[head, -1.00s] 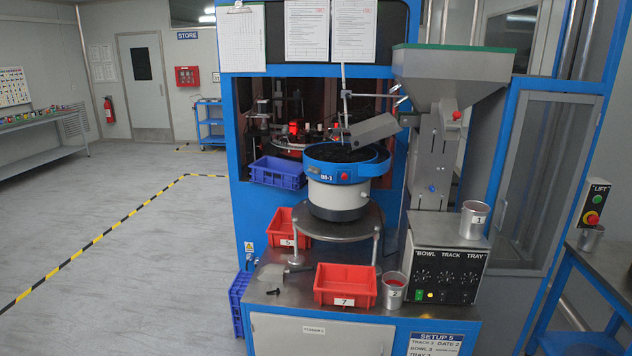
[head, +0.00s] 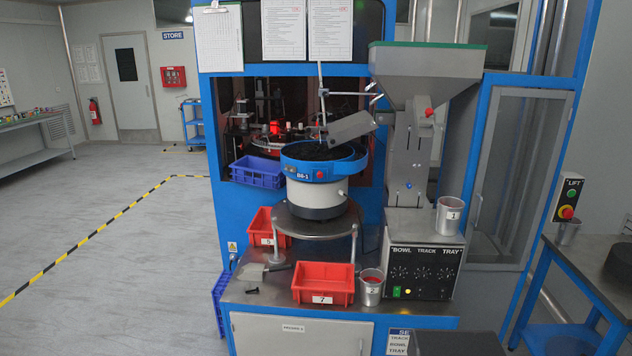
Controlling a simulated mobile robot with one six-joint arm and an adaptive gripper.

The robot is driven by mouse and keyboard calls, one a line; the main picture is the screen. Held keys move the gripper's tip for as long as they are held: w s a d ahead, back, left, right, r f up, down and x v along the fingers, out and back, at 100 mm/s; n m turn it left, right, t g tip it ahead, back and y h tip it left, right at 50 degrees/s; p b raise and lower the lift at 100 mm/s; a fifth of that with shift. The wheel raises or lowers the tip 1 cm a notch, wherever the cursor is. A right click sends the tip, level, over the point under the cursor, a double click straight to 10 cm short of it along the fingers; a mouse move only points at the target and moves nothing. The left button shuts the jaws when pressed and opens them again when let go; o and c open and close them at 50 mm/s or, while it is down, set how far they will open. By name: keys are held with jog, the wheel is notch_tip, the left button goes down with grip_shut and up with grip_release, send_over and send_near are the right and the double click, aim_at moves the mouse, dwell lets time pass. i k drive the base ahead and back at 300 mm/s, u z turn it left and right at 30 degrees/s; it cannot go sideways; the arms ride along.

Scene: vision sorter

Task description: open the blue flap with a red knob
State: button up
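A blue band (head: 300,167) marked with a label runs round the front of the vibrating bowl, with a red knob (head: 321,174) on it. This is the blue part with a red knob that I see; I cannot tell whether it is a flap or how it is hinged. The bowl holds dark parts and stands on a round metal plate (head: 315,226). My gripper is not in view.
A grey hopper (head: 425,72) with a red knob stands right of the bowl. A red bin (head: 323,283), metal cups (head: 370,288) and a control box (head: 423,268) stand on the bench. A dark blocky shape (head: 455,343) covers part of the lower right. Floor at left is clear.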

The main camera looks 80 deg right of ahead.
aim_at(317, 174)
jog(key=k, duration=1.65)
jog(key=z, duration=0.4)
jog(key=i, duration=0.8)
